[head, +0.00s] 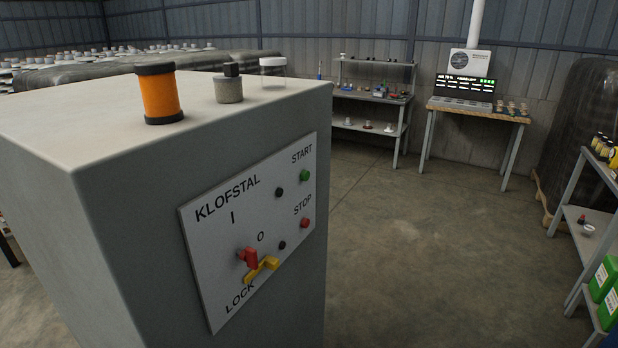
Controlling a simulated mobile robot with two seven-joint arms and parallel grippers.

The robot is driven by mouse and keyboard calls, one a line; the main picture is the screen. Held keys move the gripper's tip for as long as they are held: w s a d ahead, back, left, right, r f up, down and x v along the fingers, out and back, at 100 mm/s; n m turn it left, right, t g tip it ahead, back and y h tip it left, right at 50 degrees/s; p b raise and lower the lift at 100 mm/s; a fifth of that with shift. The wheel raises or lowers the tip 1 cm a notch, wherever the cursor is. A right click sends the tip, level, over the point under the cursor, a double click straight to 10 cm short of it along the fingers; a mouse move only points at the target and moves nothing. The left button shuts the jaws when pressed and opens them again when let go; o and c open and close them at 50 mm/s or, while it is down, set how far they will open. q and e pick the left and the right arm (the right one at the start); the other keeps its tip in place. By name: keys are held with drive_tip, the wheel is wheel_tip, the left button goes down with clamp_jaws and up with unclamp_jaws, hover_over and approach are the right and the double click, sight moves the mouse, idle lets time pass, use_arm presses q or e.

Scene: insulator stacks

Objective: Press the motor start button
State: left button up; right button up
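The green START button (305,175) sits at the upper right of a white control panel (215,262) on the side of a grey cabinet (120,215). The red STOP button (305,223) is below it. A black round part (279,192) is left of the green button, and another (282,245) is lower down. A red switch handle (248,258) is near the I and O marks. A yellow lock piece (262,268) is just below it, beside the word LOCK. Neither of my grippers shows in the head view.
On the cabinet top stand an orange cylinder with black ends (158,93), a grey container (229,88) and a clear jar (272,72). A workbench with a screen (466,90) and shelves (372,95) stand at the back. Open floor (430,240) lies right of the cabinet.

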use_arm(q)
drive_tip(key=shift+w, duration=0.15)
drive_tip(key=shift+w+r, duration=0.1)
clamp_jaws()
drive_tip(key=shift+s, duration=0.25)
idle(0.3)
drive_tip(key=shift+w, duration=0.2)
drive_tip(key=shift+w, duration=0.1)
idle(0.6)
